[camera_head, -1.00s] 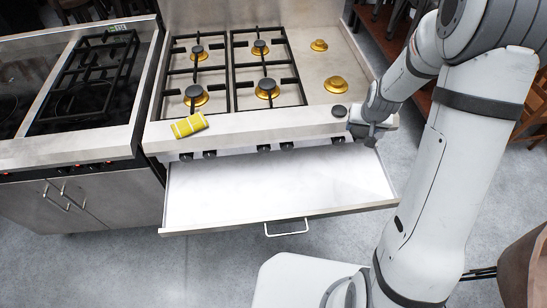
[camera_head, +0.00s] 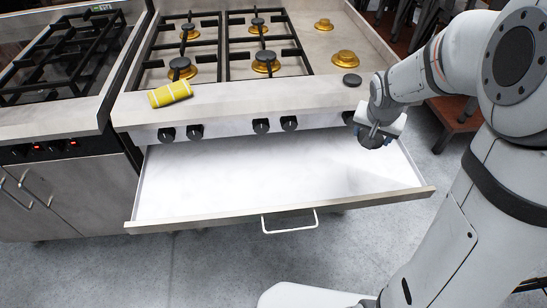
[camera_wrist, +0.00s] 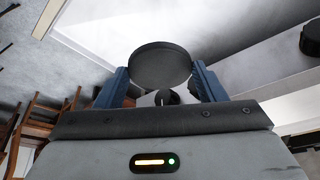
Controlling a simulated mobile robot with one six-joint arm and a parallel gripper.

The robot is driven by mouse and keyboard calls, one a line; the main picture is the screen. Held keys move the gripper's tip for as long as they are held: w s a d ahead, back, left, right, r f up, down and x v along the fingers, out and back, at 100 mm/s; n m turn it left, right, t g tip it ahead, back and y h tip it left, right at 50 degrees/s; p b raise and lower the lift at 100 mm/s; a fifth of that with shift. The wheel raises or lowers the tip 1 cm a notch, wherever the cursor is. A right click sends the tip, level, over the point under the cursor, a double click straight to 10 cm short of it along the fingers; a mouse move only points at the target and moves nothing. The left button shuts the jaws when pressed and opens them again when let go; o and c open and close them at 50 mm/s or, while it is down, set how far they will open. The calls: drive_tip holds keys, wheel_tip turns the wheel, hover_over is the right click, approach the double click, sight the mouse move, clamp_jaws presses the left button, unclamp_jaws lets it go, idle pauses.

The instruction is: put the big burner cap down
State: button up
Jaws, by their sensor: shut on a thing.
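My gripper (camera_head: 378,126) is shut on the big burner cap, a dark round disc. In the wrist view the cap (camera_wrist: 160,65) sits between the two blue fingers, its flat face showing. In the head view the held cap (camera_head: 371,139) hangs in front of the stove, over the right end of the open drawer (camera_head: 270,178). I cannot tell its exact height above the drawer. Another dark round cap (camera_head: 351,80) lies on the stove's front ledge, behind my gripper.
The pale drawer is empty, with a handle (camera_head: 290,226) in front. Black grates (camera_head: 267,45) cover the left burners; two brass burners (camera_head: 346,59) at right are bare. A second stove (camera_head: 60,70) stands left.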

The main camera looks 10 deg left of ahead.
sight(360, 174)
drive_tip(key=f+b, duration=0.1)
drive_tip(key=b, duration=0.1)
drive_tip(key=s+f+b, duration=0.1)
drive_tip(key=f+b, duration=0.1)
drive_tip(key=shift+d+f+m, duration=0.15)
drive_tip(key=shift+m, duration=0.25)
drive_tip(key=shift+s+h+b, duration=0.2)
drive_tip(key=shift+h+b, duration=0.1)
wheel_tip(360, 174, down, 10)
drive_tip(key=b, duration=0.2)
drive_tip(key=shift+b, duration=0.3)
drive_tip(key=shift+f, duration=0.2)
drive_tip(key=o, duration=1.2)
drive_tip(key=shift+r, duration=0.15)
